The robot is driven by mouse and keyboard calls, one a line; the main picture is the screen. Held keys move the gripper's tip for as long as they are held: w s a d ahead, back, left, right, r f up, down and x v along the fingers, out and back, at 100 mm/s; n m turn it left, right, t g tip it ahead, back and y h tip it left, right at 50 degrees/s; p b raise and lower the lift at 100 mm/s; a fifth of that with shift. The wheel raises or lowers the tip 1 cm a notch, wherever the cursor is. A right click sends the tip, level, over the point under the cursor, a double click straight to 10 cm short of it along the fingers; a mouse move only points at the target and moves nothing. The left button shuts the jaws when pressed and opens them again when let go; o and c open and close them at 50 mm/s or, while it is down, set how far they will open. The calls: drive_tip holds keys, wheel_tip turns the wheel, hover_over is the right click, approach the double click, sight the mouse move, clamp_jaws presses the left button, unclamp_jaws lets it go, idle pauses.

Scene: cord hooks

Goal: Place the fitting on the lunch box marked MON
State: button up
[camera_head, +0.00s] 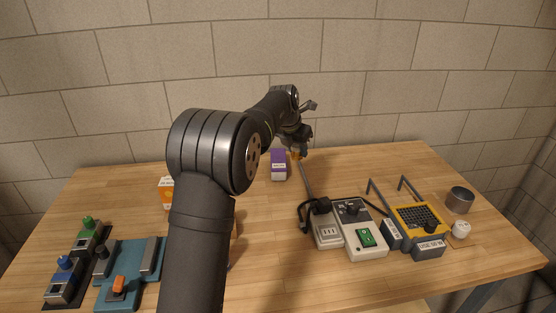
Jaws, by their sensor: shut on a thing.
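My gripper (301,141) is at the far end of my arm, above the back middle of the table. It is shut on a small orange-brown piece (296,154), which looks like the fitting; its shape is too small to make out. A purple box (278,166) with a white label stands just left of and below it. An orange box (167,192) with a white label stands further left, partly hidden behind my arm. Both could be lunch boxes, but I cannot read their labels, so I cannot tell which is marked MON.
A teal base (132,260) lies front left. The back right is clear.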

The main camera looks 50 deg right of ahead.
drive_tip(key=shift+d+r, duration=0.45)
drive_tip(key=shift+d, duration=0.25)
hover_over(275, 165)
drive_tip(key=a, duration=0.2)
drive_tip(key=f, duration=0.6)
drive_tip(key=shift+s+d+f, duration=0.15)
drive_tip(key=shift+s+f, duration=0.15)
drive_tip(key=shift+f, duration=0.05)
drive_tip(key=shift+w+f, duration=0.1)
drive_tip(key=shift+w, duration=0.05)
drive_tip(key=shift+f, duration=1.95)
drive_tip(key=shift+f, duration=0.15)
drive_tip(key=o, duration=1)
drive_tip(key=v, duration=1.2)
